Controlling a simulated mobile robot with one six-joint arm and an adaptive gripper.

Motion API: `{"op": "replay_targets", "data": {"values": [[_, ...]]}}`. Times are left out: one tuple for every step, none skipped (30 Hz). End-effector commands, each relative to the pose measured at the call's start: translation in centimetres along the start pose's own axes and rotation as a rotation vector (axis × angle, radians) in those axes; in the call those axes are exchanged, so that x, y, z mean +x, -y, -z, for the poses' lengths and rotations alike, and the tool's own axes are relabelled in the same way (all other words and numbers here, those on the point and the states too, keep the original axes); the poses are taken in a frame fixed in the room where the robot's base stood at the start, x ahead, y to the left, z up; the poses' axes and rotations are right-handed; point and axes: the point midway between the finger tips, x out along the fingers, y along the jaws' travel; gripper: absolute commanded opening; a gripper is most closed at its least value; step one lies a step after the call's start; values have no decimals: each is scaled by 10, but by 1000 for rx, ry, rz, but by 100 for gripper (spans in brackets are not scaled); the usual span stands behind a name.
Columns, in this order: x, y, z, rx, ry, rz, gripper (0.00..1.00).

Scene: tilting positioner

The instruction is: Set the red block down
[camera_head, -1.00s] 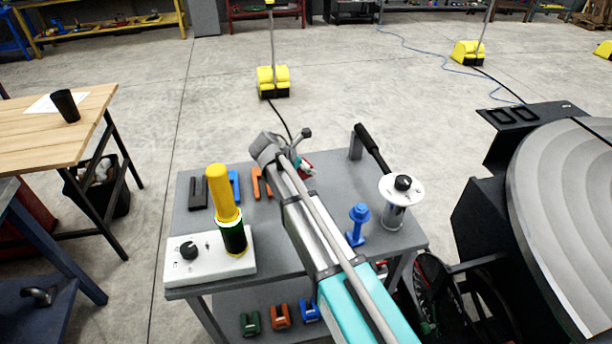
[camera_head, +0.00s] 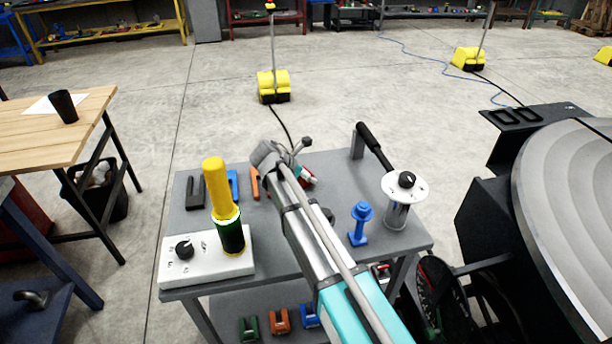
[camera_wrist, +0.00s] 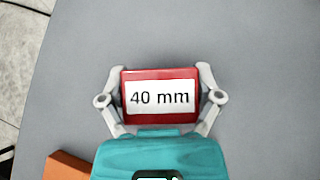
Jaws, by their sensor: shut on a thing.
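The red block (camera_wrist: 160,74) has a white label reading "40 mm". In the wrist view it sits between the two grey fingers of my gripper (camera_wrist: 160,90), which is shut on its left and right sides. In the head view a small part of the red block (camera_head: 307,176) shows beside the end of my arm, over the grey table (camera_head: 330,170). The arm hides the rest of it. The grey tabletop (camera_wrist: 255,100) lies below the block in the wrist view. I cannot tell whether the block touches it.
An orange piece (camera_wrist: 66,166) lies at lower left in the wrist view. The table also bears a white control box (camera_head: 205,262), a yellow-green-black cylinder (camera_head: 222,195), a blue stand (camera_head: 360,222) and a white-disc device (camera_head: 398,212). Grey surface around the block looks clear.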

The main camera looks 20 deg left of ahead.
Motion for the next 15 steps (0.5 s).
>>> {"op": "replay_targets", "data": {"values": [[0, 0, -1, 0, 2, 0, 21], [0, 0, 0, 0, 2, 0, 21], [1, 0, 0, 0, 2, 0, 21], [1, 0, 1, 0, 2, 0, 21], [2, 0, 1, 0, 2, 0, 21], [1, 0, 1, 0, 0, 0, 88], [1, 0, 1, 0, 0, 0, 94], [1, 0, 1, 0, 0, 0, 99], [1, 0, 1, 0, 0, 0, 100], [1, 0, 1, 0, 0, 0, 100], [1, 0, 1, 0, 0, 1, 100], [1, 0, 1, 0, 0, 1, 100], [1, 0, 1, 1, 0, 1, 100], [2, 0, 1, 1, 0, 1, 100], [2, 0, 1, 1, 0, 1, 100]]}}
